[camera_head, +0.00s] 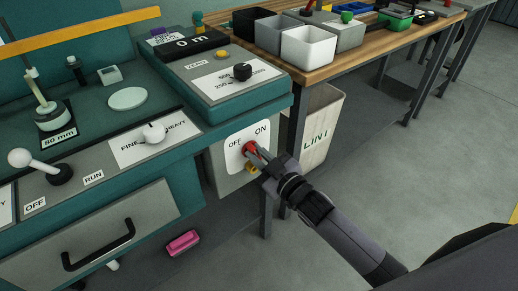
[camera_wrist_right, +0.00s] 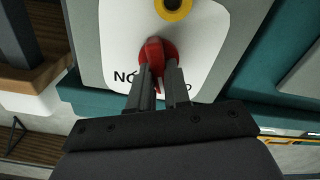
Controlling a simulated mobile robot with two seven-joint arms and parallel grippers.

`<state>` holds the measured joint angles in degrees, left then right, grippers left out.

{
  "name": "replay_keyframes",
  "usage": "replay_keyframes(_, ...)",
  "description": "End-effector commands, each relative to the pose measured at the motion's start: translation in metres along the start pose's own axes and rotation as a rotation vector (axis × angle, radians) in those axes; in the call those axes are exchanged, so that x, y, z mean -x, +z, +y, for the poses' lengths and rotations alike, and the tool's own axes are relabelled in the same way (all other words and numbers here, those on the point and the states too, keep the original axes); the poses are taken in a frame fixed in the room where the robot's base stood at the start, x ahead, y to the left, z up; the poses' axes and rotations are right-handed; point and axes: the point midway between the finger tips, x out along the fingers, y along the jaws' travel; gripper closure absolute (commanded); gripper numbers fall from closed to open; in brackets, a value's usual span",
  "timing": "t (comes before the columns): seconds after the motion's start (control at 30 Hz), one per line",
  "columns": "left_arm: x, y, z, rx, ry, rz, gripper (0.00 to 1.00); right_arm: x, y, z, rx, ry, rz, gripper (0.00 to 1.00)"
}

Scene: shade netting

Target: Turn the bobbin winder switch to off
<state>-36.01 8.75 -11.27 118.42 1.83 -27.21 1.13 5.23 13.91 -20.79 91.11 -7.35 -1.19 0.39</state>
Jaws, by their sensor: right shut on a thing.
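A red switch knob (camera_head: 249,147) sits on a white plate (camera_head: 236,139) marked OFF on the left and ON on the right, on the front corner of the teal machine. I take it for the bobbin winder switch; no label names it. My right gripper (camera_head: 263,158) reaches it from the lower right and is shut on it. In the right wrist view the red knob (camera_wrist_right: 154,52) is between the two fingers of my right gripper (camera_wrist_right: 158,84), which partly cover the labels. Which label the knob points to is hard to tell. My left gripper is not in view.
A yellow round part (camera_wrist_right: 173,6) is just below the switch. A white-knobbed lever (camera_head: 22,158) by OFF and RUN labels and a FINE–HEAVY dial (camera_head: 154,134) are to the left. A LINT bin (camera_head: 322,125) stands right of the machine under the wooden bench. Open floor lies right.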

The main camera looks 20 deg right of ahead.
Motion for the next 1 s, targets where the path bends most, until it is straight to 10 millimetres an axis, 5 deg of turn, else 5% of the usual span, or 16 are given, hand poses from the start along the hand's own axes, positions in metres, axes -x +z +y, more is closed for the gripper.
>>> replay_keyframes(0.5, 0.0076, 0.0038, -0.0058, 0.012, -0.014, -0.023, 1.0, 0.0, 0.0006, -0.0027, 0.35, 0.0, -0.002, 1.0)
replay_keyframes(1.0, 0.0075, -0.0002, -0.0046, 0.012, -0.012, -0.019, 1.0, -0.0002, 0.0008, -0.0034, 0.424, 0.0, 0.0, 1.0)
